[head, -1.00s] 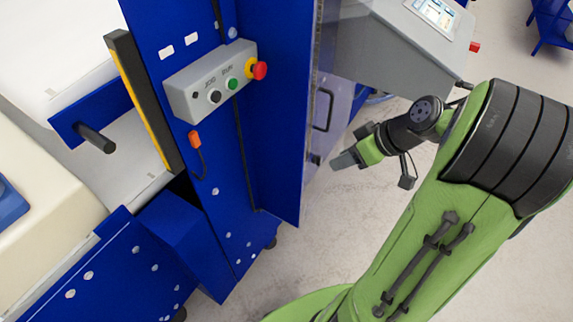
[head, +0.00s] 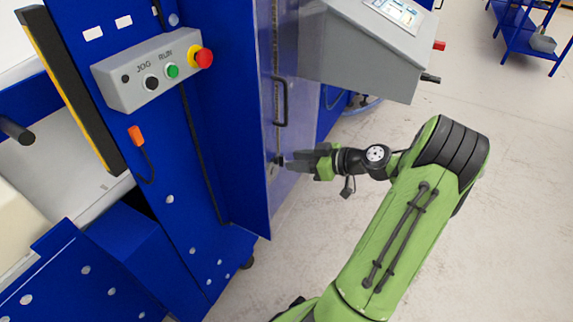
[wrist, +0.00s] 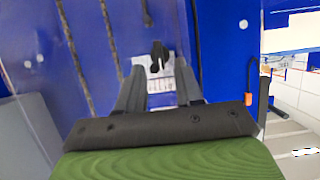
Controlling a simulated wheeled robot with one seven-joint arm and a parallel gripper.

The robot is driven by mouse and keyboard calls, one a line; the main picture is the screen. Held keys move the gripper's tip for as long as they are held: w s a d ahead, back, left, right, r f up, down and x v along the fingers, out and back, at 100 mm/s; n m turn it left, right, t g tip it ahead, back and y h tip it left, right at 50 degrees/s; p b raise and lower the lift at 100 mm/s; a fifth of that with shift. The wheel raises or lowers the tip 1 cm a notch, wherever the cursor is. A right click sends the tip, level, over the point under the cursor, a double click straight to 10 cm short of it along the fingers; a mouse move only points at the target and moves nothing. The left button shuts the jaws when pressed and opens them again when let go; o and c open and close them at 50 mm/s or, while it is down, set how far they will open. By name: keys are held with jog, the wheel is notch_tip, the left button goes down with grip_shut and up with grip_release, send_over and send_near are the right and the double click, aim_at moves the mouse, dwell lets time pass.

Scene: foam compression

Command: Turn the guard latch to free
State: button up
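The guard latch (wrist: 160,55) is a small black knob on a white plate, seen in the wrist view just beyond the fingertips. In the head view the latch (head: 279,160) is a tiny dark piece low on the clear guard door (head: 284,130), below its black handle. My gripper (wrist: 160,82) is open, with one finger on each side of the line to the latch and nothing held. In the head view my gripper (head: 291,161) points left at the latch, very close to it. I cannot tell whether the fingers touch it.
A grey button box (head: 150,72) with a red stop button is on the blue machine post (head: 190,150). The black door handle (head: 281,102) stands above my gripper. A grey console (head: 365,50) stands behind the arm.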

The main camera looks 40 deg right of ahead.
aim_at(284, 160)
jog(key=x, duration=0.4)
grip_shut()
